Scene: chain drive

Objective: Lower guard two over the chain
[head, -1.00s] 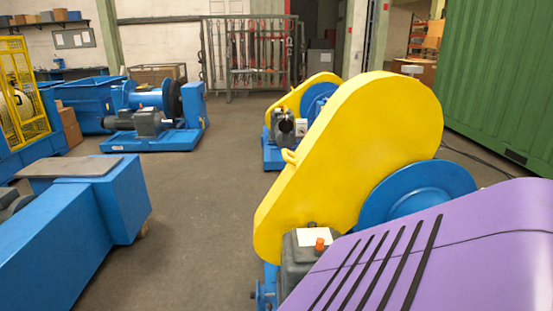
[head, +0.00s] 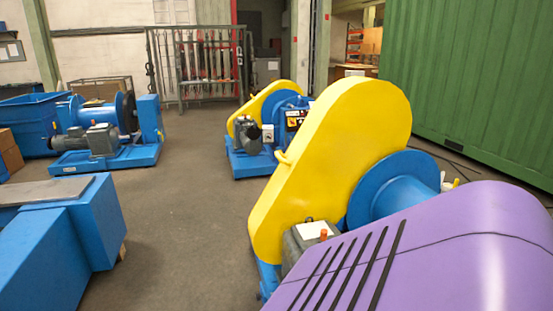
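A large yellow guard (head: 335,165) with rounded ends covers the side of the nearest blue winch, centre right. It slants up to the right and has a small yellow handle on its left edge. A second, smaller yellow guard (head: 252,102) is on a blue machine farther back. I cannot tell which is guard two. No chain shows; the guards' inner sides are hidden. A blue drum (head: 395,190) stands right of the near guard, and a grey motor (head: 298,242) sits at its foot. Neither of my grippers is in view.
A purple slotted hood (head: 450,245) fills the lower right and hides part of the near winch. A blue bench (head: 95,235) stands at left. Another blue winch (head: 105,160) lacks a yellow guard. A green container (head: 460,75) borders the right. Floor (head: 185,220) between is clear.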

